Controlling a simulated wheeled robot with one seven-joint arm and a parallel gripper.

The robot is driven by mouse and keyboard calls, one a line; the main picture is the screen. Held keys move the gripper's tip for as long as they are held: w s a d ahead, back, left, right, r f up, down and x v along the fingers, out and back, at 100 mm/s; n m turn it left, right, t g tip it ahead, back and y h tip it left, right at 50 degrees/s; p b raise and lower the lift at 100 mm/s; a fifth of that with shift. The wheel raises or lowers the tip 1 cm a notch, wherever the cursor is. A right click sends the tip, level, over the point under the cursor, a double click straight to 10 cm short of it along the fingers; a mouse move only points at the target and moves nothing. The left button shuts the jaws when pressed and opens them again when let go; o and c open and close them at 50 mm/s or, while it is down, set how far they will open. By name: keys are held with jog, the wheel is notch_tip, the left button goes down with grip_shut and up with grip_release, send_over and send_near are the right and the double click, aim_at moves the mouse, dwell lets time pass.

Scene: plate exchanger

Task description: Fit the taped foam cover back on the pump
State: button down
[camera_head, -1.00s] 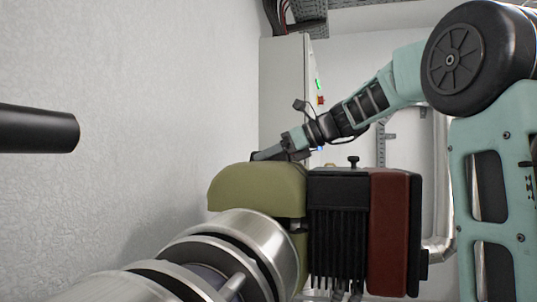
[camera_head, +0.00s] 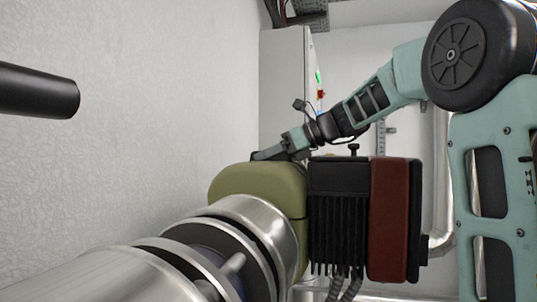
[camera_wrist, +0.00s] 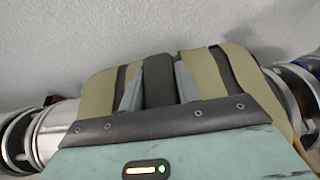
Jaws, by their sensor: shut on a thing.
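The olive foam cover (camera_head: 255,185) sits over the rounded body beside the black finned pump motor (camera_head: 338,190), against a silver flange. Its lower edge meets olive material below, with no clear gap visible. My gripper (camera_head: 262,156) is at the top of the cover, reaching from the right. In the wrist view the cover (camera_wrist: 97,97) spreads on both sides of my gripper (camera_wrist: 157,85). Its two grey fingers are shut on a dark strip in the middle of the cover. The fingertips' contact and the cover's far side are partly hidden.
Large silver pipe flanges (camera_head: 240,225) fill the lower left. A dark red block (camera_head: 395,220) is on the motor's right. A black bar (camera_head: 38,90) juts in at left. A grey cabinet (camera_head: 283,90) stands behind, and a white wall closes the left.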

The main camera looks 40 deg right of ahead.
grip_release()
dwell(0.4)
dwell(0.5)
jog(key=shift+p+v, duration=1.25)
jog(key=shift+v, duration=2.25)
